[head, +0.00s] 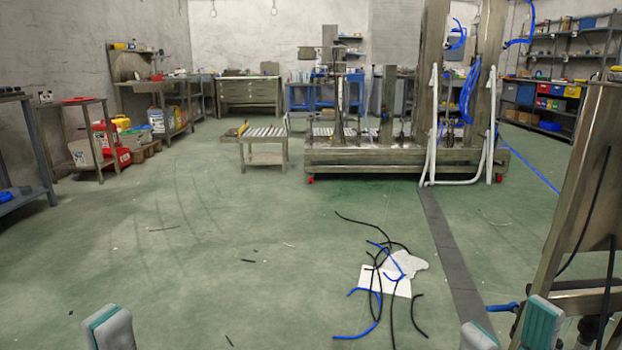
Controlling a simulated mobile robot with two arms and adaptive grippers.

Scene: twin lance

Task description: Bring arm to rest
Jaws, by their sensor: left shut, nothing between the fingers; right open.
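My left gripper (109,328) shows at the bottom left edge of the head view as a grey fingertip block with a teal pad. It is shut, with nothing seen in it. My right gripper (508,331) shows at the bottom right, its two grey fingertips apart, one with a teal face. It is open and empty. The arms behind both grippers are out of the picture.
Loose black and blue hoses and white sheets (398,284) lie on the green floor ahead. A metal frame (580,200) stands close at the right. A roller table (264,132) and a large machine (400,155) stand further back. The floor at centre left is mostly clear.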

